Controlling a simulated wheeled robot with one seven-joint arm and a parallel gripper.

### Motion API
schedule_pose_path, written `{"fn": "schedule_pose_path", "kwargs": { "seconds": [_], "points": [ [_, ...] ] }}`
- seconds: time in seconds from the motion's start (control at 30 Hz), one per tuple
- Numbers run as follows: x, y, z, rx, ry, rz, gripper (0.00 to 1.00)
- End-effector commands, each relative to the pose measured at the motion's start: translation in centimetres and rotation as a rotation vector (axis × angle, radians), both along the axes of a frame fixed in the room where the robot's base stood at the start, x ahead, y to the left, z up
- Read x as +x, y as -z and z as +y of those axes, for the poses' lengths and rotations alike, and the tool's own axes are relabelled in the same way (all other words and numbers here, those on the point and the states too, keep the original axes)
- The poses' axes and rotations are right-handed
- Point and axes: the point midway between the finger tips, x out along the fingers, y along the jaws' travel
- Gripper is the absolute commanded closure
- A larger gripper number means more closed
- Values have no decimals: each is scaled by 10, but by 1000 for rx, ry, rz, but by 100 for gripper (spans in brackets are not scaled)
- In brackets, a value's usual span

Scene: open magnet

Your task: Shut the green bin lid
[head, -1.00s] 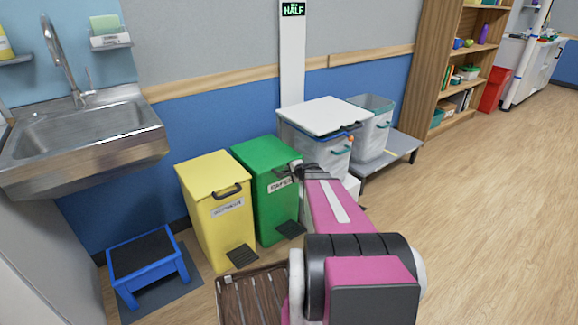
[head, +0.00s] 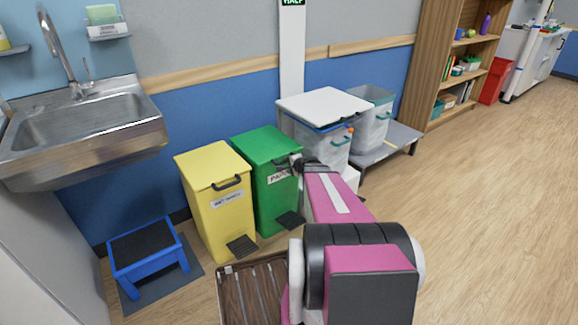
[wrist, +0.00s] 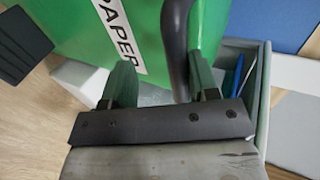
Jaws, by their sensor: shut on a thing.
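The green bin (head: 276,200), labelled PAPER, stands against the wall beside the yellow bin. Its green lid (head: 264,144) looks flat on top, though my gripper hides its right front corner, so I cannot tell if it is fully down. My gripper (head: 298,162) is at that corner. In the wrist view, the bin's green surface (wrist: 85,30) fills the upper middle, and a dark handle bar (wrist: 176,45) runs between the fingers of my gripper (wrist: 160,85), close to the right finger. My gripper is shut on this handle.
The yellow bin (head: 216,205) stands just left. A blue step stool (head: 147,255) is at the left, and a slatted tray (head: 255,290) is in front. Open floor lies right.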

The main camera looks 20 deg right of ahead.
Motion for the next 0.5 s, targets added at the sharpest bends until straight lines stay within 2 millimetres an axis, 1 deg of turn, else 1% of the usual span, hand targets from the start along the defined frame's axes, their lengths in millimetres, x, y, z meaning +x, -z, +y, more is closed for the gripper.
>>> {"fn": "schedule_pose_path", "kwargs": {
  "seconds": [0.17, 0.27, 0.37, 0.5],
  "points": [
    [-5, -2, -2, -5, 4, 1, 56],
    [-12, -6, -4, -4, 4, 1, 56],
    [-24, -12, -7, -5, 4, 1, 56],
    [-45, -24, -13, -3, 3, 0, 56]
  ]
}}
